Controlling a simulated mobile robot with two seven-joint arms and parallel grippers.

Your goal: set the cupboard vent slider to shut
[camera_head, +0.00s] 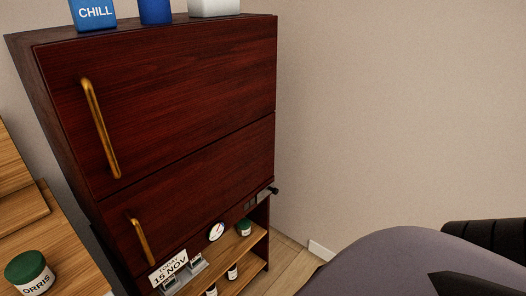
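The dark red wooden cupboard (190,75) stands against the wall, with two closed doors that have brass handles. On the strip under the lower door, near its right end, is a small grey fitting with a black knob (273,190) that sticks out to the right; it looks like the vent slider. Small darker squares (250,205) sit just left of the knob. The marks there are too small to read, so I cannot tell the slider's setting. Neither of my grippers is in view.
Open shelves (240,247) below hold small jars. A green-lidded jar (30,272) stands on a wooden surface at left. A blue CHILL box (93,13) stands on top. Wall right of the knob is bare.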

